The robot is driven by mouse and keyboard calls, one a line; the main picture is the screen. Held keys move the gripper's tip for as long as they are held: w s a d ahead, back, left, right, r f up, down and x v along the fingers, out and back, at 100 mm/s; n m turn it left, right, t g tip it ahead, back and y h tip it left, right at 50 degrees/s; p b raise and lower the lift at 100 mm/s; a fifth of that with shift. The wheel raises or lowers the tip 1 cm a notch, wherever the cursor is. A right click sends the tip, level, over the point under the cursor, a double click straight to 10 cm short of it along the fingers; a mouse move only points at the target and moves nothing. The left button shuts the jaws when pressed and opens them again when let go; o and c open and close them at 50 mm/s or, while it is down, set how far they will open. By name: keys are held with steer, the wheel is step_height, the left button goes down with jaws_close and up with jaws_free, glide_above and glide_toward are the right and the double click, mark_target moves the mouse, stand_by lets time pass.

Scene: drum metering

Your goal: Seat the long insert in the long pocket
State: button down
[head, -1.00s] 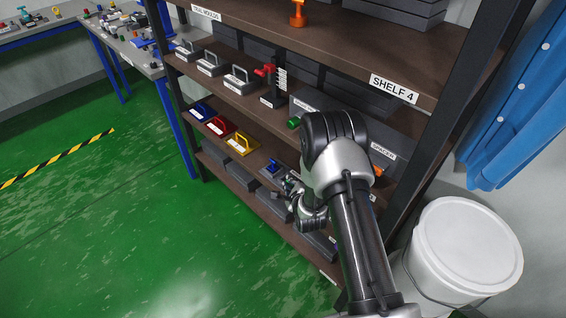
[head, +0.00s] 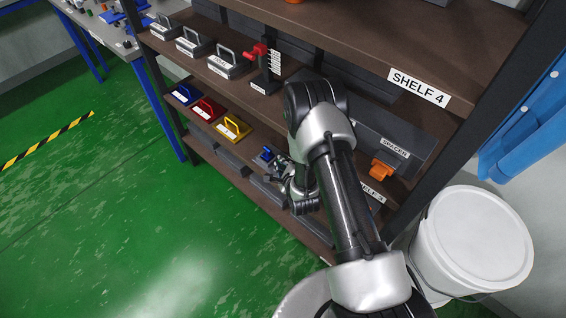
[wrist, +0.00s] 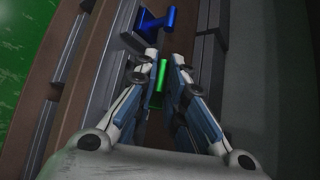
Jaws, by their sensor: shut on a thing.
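My gripper (wrist: 163,68) is shut on a green piece (wrist: 160,78) that shows between its fingertips in the wrist view. I cannot tell for certain that it is the long insert; most of it is hidden by the fingers. A blue handled piece (wrist: 155,22) sits just beyond the fingertips, on or beside grey blocks; it also shows in the head view (head: 265,154). In the head view my gripper (head: 281,166) is small and partly hidden at the lower shelf. I cannot make out the long pocket in either view.
Yellow (head: 233,128), red (head: 207,109) and blue (head: 182,95) handled pieces stand left on the same shelf. A red-and-black clamp-like device (head: 261,68) stands above. An orange piece (head: 382,168) lies by the spacer block. A white bucket (head: 475,240) stands right; green floor is open at left.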

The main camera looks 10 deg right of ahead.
steer(key=shift+f, duration=0.55)
steer(key=c, duration=1.7)
jaws_free()
steer(key=shift+o, duration=0.2)
